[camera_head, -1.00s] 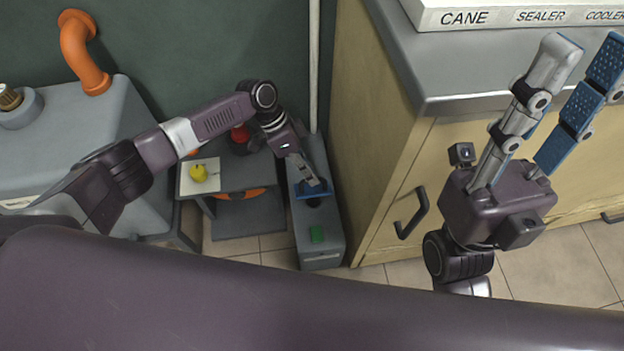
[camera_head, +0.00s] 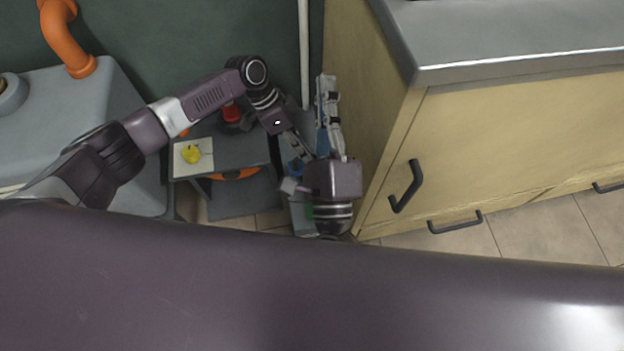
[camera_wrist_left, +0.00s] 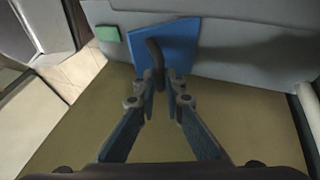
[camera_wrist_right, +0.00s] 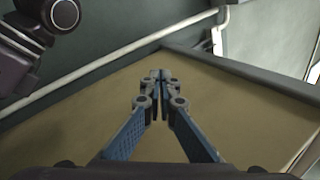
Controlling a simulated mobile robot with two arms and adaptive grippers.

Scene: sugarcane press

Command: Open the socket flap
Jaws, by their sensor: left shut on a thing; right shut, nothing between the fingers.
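The blue socket flap (camera_wrist_left: 185,48) shows in the left wrist view as a square plate on a grey box (camera_wrist_left: 265,65). A dark curved handle (camera_wrist_left: 155,50) stands out from it. My left gripper (camera_wrist_left: 163,80) is shut on this handle. How far the flap is tilted from the box is unclear.
A green patch (camera_wrist_left: 108,33) sits on the grey box. The wooden cabinet (camera_head: 365,110) with dark handles (camera_head: 407,187) stands close on the right. A pale vertical pipe (camera_head: 304,50) runs behind.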

